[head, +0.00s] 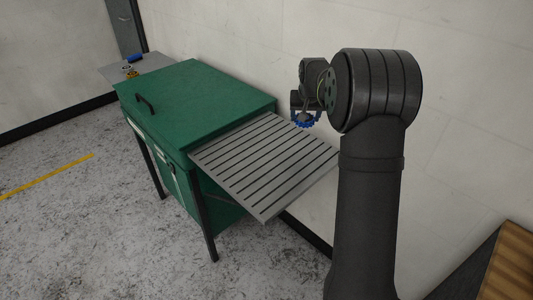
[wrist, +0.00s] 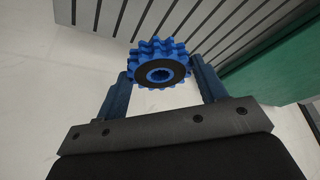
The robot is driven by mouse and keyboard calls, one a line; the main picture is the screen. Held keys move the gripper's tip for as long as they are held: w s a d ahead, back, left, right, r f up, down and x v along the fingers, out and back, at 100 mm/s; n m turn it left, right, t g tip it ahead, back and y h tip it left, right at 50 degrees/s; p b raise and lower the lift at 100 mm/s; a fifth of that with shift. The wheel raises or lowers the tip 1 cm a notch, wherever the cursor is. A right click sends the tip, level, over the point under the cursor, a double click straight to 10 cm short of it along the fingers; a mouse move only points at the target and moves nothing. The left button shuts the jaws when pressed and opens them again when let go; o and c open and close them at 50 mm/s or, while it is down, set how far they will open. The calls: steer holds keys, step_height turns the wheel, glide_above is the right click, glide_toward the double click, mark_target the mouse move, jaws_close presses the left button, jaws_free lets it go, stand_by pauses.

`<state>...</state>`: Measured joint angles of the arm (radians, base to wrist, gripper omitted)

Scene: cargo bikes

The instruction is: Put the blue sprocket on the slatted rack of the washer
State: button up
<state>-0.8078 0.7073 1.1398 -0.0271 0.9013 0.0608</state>
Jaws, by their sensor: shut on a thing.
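The blue sprocket (wrist: 160,60) is a toothed disc with a black hub face. My gripper (wrist: 162,77) is shut on it, with a finger at each side in the wrist view. In the head view the sprocket (head: 304,120) hangs below my gripper (head: 304,109), which appears over the back right part of the slatted rack (head: 262,165). The rack is a grey slatted shelf on the right side of the green washer (head: 195,105). In the wrist view the rack's slats (wrist: 205,22) show behind the sprocket. The height between sprocket and rack is hard to tell.
The washer's green lid, with a dark handle (head: 145,103), is down. A grey shelf (head: 155,63) on its far side bears a blue item (head: 134,57) and small yellowish parts. A white wall stands close behind the rack. A wooden surface (head: 515,265) is at the lower right.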

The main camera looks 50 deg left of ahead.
glide_above(269, 138)
steer(key=s, duration=0.1)
steer(key=f, duration=0.6)
steer(key=shift+s+d+f, duration=0.1)
steer(key=shift+d+f, duration=0.3)
steer(key=shift+f, duration=1.9)
steer(key=shift+f, duration=0.15)
steer(key=o, duration=1.3)
steer(key=shift+c, duration=0.2)
steer(key=v, duration=1.2)
